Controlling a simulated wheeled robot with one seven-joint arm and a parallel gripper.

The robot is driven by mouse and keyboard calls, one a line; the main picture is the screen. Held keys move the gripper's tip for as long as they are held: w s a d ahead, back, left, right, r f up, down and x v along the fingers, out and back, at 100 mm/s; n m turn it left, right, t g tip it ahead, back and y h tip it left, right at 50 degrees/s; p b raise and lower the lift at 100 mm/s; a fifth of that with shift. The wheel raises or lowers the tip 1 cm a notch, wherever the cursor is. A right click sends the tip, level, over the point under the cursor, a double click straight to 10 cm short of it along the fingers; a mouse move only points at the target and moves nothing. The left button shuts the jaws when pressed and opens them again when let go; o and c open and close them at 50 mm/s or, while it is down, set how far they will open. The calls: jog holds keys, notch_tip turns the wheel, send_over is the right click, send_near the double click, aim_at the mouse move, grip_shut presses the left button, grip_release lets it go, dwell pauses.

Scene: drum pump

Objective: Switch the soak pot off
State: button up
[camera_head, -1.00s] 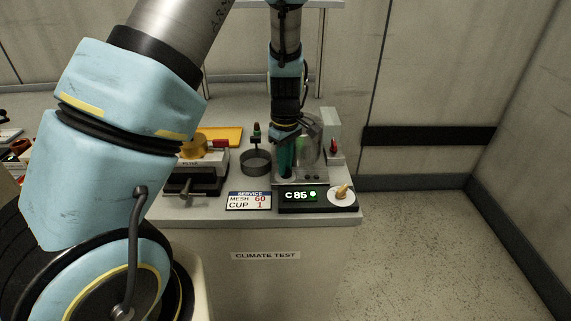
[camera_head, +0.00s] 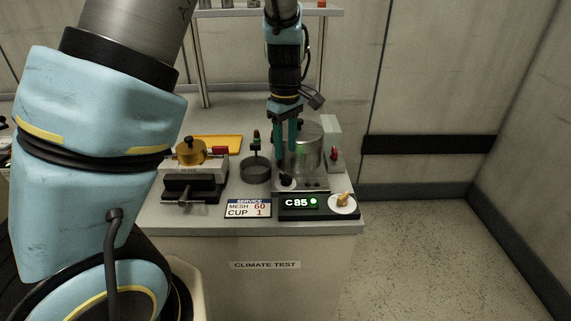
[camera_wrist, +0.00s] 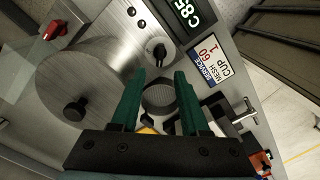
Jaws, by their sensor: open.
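The soak pot (camera_head: 309,152) appears to be the steel cylinder at the right of the bench; its round lid with a black knob fills the left of the wrist view (camera_wrist: 80,85). A black rotary knob (camera_wrist: 157,51) sits on its steel front panel, also seen in the head view (camera_head: 287,181). A red lever (camera_head: 334,154) stands at the pot's right. My gripper (camera_wrist: 160,74) is open and empty, pointing down above the front panel, its teal fingers (camera_head: 286,165) above the knob.
A tan pointer knob on a white dial (camera_head: 343,203) sits right of the display. A service card (camera_head: 248,208) reads MESH 60, CUP 1. A dark round cup (camera_head: 256,171), a vise-like fixture (camera_head: 193,184) and a yellow tray (camera_head: 222,144) stand left. Floor at right is clear.

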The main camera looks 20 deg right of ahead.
jog(key=shift+r, duration=1.35)
jog(key=s+a+m, duration=0.3)
jog(key=a, duration=1)
jog(key=s+a+r+m+t, duration=0.1)
jog(key=s+a+m, duration=0.1)
jog(key=a, duration=1.2)
jog(key=shift+s+m+t, duration=0.3)
jog(key=shift+s+m, duration=0.1)
jog(key=shift+m, duration=0.5)
